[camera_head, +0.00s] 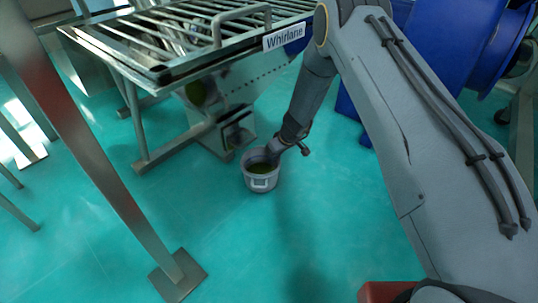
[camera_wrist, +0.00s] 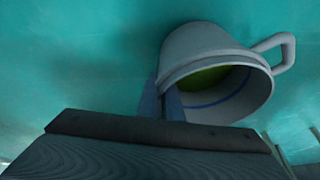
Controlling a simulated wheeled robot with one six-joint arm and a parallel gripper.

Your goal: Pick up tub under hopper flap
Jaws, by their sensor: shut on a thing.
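The tub (camera_head: 262,178) is a small grey bucket with a pale label on its front and dark green contents inside. It is in front of the hopper flap (camera_head: 238,132) of the sieve, over the teal floor. I cannot tell whether it touches the floor. In the wrist view the tub (camera_wrist: 215,60) shows a grey wall, a blue line inside, green contents and a loop handle on the right. My gripper (camera_head: 274,150) is shut on the tub's rim, and its fingers (camera_wrist: 168,105) meet the near wall. The fingertips are partly hidden.
The sieve machine (camera_head: 160,75) with a barred top and the sign "Whirlane" stands behind the tub on metal legs. A steel post (camera_head: 90,140) with a foot plate stands at the left. Blue equipment (camera_head: 450,45) is at the upper right. The floor in front is clear.

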